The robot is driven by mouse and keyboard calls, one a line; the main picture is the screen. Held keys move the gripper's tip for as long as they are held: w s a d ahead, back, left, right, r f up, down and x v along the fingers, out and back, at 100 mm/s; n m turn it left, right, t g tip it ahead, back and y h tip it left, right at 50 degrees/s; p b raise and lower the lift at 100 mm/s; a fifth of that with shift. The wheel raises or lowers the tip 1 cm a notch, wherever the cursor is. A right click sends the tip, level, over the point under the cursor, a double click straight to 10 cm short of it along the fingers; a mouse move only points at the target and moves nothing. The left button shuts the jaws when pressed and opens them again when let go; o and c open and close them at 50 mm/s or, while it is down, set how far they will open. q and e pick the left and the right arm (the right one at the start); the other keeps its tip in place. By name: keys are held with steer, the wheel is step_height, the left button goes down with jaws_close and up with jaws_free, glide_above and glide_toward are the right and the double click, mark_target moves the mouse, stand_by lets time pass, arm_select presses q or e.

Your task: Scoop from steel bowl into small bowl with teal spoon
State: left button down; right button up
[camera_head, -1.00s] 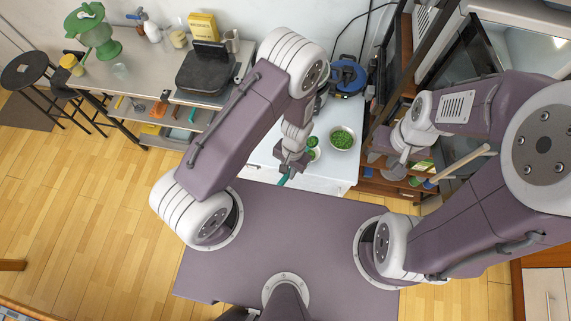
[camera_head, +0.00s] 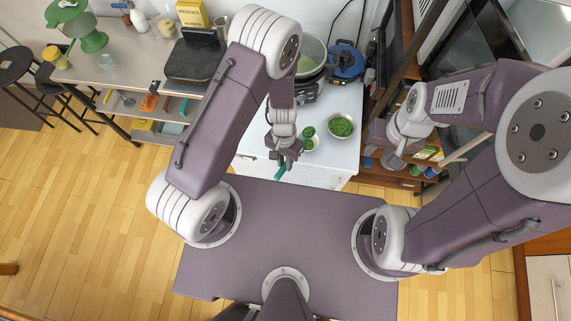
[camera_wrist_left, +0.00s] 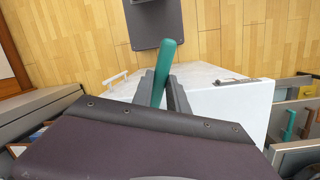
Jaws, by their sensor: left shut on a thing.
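The steel bowl (camera_head: 356,127), full of green bits, stands on the white counter. The small bowl (camera_head: 316,146), pale with some green in it, stands to its left. My left gripper (camera_head: 287,160) is shut on the teal spoon (camera_head: 279,174), left of and nearer than the small bowl. The spoon's teal handle (camera_wrist_left: 162,72) shows between the fingers in the left wrist view. A green patch just beyond the small bowl looks like a loaded spoon head, but I cannot be sure. My right gripper (camera_head: 393,160) is by the shelves at right; its jaws are unclear.
The white counter (camera_head: 338,164) is clear in front of the bowls. A pot (camera_head: 312,52) and a blue appliance (camera_head: 346,62) stand behind them. A wooden shelf unit is close on the right. A black grill (camera_head: 194,60) sits on the left table.

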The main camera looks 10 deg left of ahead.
arm_select(q)
steer(key=shift+w+f+h+b, duration=0.1)
steer(key=shift+f+h+b, duration=0.35)
steer(key=shift+b, duration=1.55)
steer(key=shift+a+r+h+b, duration=0.15)
steer(key=shift+h+b, duration=0.1)
steer(key=shift+b, duration=0.35)
steer(key=shift+r, duration=0.2)
steer(key=h+b, duration=0.1)
steer(key=b, duration=0.1)
steer(key=f+g+h+b, duration=0.1)
steer(key=b, duration=0.2)
steer(key=shift+a, duration=0.2)
steer(key=shift+r+h+b, duration=0.15)
steer(key=shift+h+b, duration=0.15)
steer(key=shift+b, duration=0.05)
steer(key=shift+r, duration=0.2)
